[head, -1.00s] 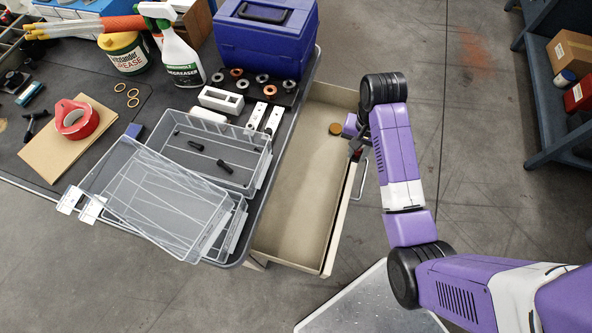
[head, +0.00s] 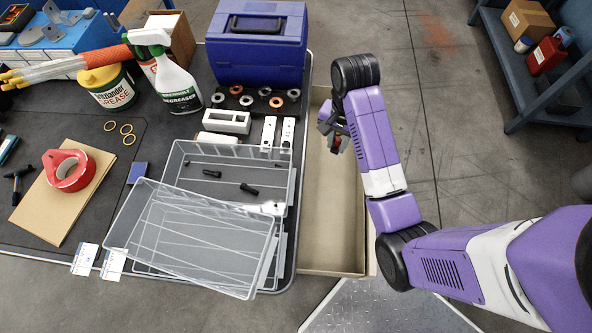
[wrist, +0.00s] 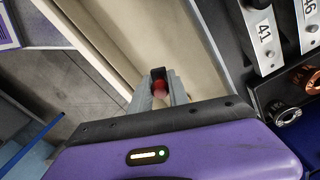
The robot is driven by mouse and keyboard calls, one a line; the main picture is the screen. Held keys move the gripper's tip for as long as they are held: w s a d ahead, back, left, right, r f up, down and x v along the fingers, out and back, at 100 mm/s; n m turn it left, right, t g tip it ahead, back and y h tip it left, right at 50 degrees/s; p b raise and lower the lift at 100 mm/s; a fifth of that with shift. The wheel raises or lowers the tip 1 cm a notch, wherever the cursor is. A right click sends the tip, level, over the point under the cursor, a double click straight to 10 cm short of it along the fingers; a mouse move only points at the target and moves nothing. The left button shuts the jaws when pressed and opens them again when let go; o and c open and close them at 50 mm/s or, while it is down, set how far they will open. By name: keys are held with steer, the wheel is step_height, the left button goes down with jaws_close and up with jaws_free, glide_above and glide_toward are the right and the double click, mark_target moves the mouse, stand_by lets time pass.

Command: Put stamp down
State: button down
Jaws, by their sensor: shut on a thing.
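My gripper (head: 335,138) is over the open beige drawer (head: 325,220) at the bench's right side. Its fingers are shut on the stamp, a small dark and red piece (head: 337,146). In the wrist view the stamp (wrist: 159,87) shows as a black block with a red part between the two grey fingers. The drawer floor (wrist: 196,45) lies behind it in that view. Part of the stamp is hidden by the fingers, and my arm covers part of the drawer.
Clear trays (head: 190,235) overlap at the bench's front right edge, one tilted and jutting out. A blue toolbox (head: 255,50), a spray bottle (head: 176,85) and white numbered plates (head: 288,131) stand near the drawer. The visible drawer floor is bare.

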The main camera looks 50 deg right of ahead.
mark_target(326, 179)
steer(key=shift+w+a+f, duration=0.1)
steer(key=shift+a+f, duration=0.05)
steer(key=shift+f, duration=0.15)
step_height(326, 179, down, 19)
steer(key=shift+w+f+b, duration=0.1)
steer(key=shift+f+b, duration=0.1)
steer(key=shift+b, duration=0.9)
steer(key=shift+f, duration=0.1)
steer(key=c, duration=1.3)
jaws_free()
steer(key=shift+o, duration=0.2)
